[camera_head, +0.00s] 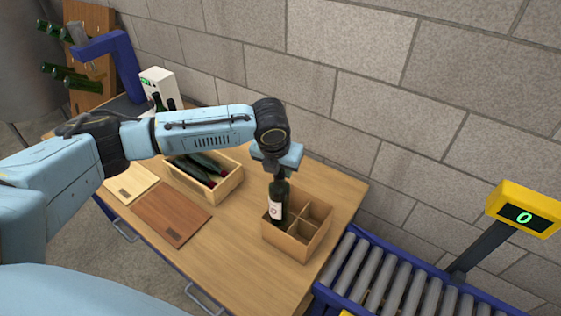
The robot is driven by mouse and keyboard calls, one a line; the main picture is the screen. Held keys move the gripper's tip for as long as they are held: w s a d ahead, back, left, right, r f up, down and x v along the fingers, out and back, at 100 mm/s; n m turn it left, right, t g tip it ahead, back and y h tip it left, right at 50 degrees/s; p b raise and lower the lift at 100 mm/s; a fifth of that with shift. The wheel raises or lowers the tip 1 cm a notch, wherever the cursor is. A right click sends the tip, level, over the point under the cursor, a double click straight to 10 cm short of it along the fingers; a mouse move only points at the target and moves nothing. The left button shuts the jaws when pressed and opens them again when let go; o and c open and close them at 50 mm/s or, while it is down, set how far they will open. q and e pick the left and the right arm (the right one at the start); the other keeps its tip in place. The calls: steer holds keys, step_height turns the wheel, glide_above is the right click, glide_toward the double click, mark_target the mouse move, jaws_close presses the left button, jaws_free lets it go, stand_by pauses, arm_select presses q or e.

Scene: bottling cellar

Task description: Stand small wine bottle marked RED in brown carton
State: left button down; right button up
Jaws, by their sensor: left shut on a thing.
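A small dark wine bottle (279,199) with a pale label hangs upright below my left gripper (281,172), which is shut on its neck. The label's marking is too small to read. The brown carton (296,245) with divided compartments stands on the table. The bottle is at the carton's left side, its lower end over or inside a left compartment; I cannot tell whether it touches the bottom. The other compartments that show look empty. My right gripper is not in view.
A wooden crate (222,190) with several dark bottles lies left of the carton. A brown board (172,220) and a paler board (131,184) lie on the table (236,246). A roller conveyor (382,283) with a yellow display (524,212) stands at right, a wall behind.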

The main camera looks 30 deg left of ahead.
mark_target(281, 183)
arm_select(q)
steer(key=shift+f, duration=0.7)
step_height(281, 183, down, 4)
steer(key=b, duration=0.5)
steer(key=shift+f+b, duration=0.25)
steer(key=shift+b, duration=0.05)
steer(key=shift+f+b, duration=0.6)
steer(key=shift+f, duration=1.6)
